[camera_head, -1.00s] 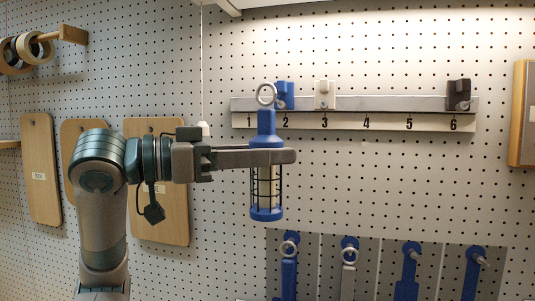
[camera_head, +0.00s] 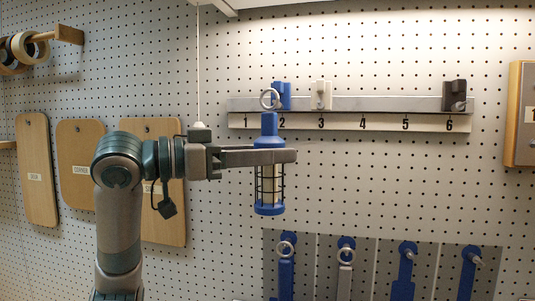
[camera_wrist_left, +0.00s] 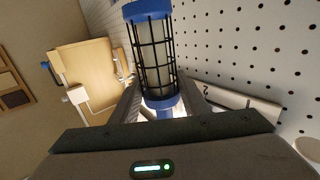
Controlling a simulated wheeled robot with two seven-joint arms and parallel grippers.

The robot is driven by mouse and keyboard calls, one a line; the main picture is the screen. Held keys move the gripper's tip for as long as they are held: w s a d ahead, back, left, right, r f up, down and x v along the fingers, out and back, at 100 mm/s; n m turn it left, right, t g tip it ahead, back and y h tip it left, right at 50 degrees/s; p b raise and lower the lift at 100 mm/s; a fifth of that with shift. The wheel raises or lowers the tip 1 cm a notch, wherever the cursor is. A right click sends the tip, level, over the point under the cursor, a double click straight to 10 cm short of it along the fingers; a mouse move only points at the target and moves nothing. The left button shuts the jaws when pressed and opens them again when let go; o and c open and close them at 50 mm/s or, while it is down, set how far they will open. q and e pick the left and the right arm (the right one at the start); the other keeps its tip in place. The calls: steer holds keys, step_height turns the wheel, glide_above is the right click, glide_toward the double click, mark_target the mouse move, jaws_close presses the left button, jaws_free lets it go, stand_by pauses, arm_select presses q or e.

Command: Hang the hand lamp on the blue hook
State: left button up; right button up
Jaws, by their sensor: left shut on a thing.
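The hand lamp (camera_head: 269,184) is blue with a black wire cage and a metal ring (camera_head: 269,98) on top. My left gripper (camera_head: 289,156) is shut on the lamp just below its upper blue part and holds it upright. The lamp also shows in the left wrist view (camera_wrist_left: 153,60), between the fingers. The blue hook (camera_head: 283,93) is on the rail above position 2. The ring overlaps the left part of the blue hook in the head view; I cannot tell whether they touch. My right gripper is not in view.
A white hook (camera_head: 320,94) and a black hook (camera_head: 455,95) sit on the same numbered rail (camera_head: 385,104). Blue and grey tools (camera_head: 404,275) hang on a panel below. Wooden boards (camera_head: 37,175) hang at left. A cord (camera_head: 198,70) hangs behind my gripper.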

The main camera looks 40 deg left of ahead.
arm_select(q)
steer(key=shift+w+a+f+b, duration=0.15)
steer(key=shift+w+a, duration=0.2)
steer(key=shift+w, duration=0.3)
steer(key=shift+w+a+f+b, duration=0.1)
steer(key=shift+w+a+f, duration=0.1)
steer(key=shift+w+a, duration=0.35)
steer(key=shift+w+a+f+b, duration=0.1)
steer(key=shift+w+a+f, duration=0.1)
steer(key=shift+w, duration=0.55)
steer(key=shift+w, duration=0.1)
steer(key=o, duration=1.4)
steer(key=shift+c, duration=0.2)
